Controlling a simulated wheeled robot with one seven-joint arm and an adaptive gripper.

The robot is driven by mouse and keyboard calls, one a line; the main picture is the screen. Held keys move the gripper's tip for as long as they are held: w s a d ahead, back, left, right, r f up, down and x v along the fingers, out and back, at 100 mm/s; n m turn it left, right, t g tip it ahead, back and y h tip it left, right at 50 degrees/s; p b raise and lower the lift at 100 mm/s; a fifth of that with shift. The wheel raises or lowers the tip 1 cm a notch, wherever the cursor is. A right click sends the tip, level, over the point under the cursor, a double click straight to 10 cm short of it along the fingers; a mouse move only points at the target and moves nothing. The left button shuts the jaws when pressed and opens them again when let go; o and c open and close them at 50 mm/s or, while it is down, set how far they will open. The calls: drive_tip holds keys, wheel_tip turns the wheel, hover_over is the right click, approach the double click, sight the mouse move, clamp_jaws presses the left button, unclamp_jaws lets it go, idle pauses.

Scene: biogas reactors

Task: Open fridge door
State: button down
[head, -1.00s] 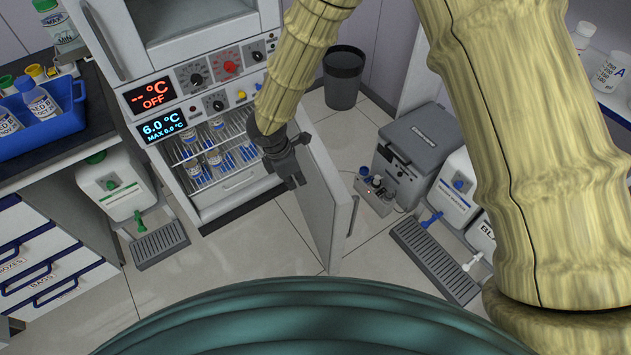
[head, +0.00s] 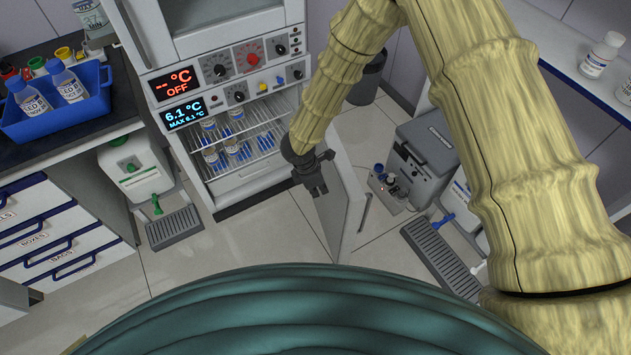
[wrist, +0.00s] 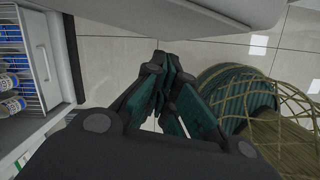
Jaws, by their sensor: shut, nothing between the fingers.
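The fridge (head: 213,190) stands at the back with its display reading 6.1 °C and bottles on wire shelves inside. Its grey door (head: 346,205) is swung wide open to the right, with a handle (head: 364,212) on its outer face. My gripper (head: 318,188) is shut and empty, on the inner side of the door, close to its upper part. In the wrist view my gripper's fingers (wrist: 166,68) are together, with the door (wrist: 190,15) along the top and the fridge interior (wrist: 18,70) at the left. Whether the gripper touches the door I cannot tell.
A grey box-like device (head: 425,155) and a floor grate (head: 440,260) stand to the right of the door. A drawer cabinet (head: 45,235) with a blue tray (head: 75,110) on its dark top is at the left. Floor in front of the fridge is clear.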

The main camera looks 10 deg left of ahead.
drive_tip(key=shift+w+d+r+p, duration=0.1)
drive_tip(key=shift+w+d+p, duration=0.25)
drive_tip(key=shift+d, duration=0.55)
drive_tip(key=shift+w+d+p, duration=0.25)
drive_tip(key=shift+w+d, duration=0.15)
drive_tip(key=shift+d, duration=0.5)
drive_tip(key=shift+d, duration=0.15)
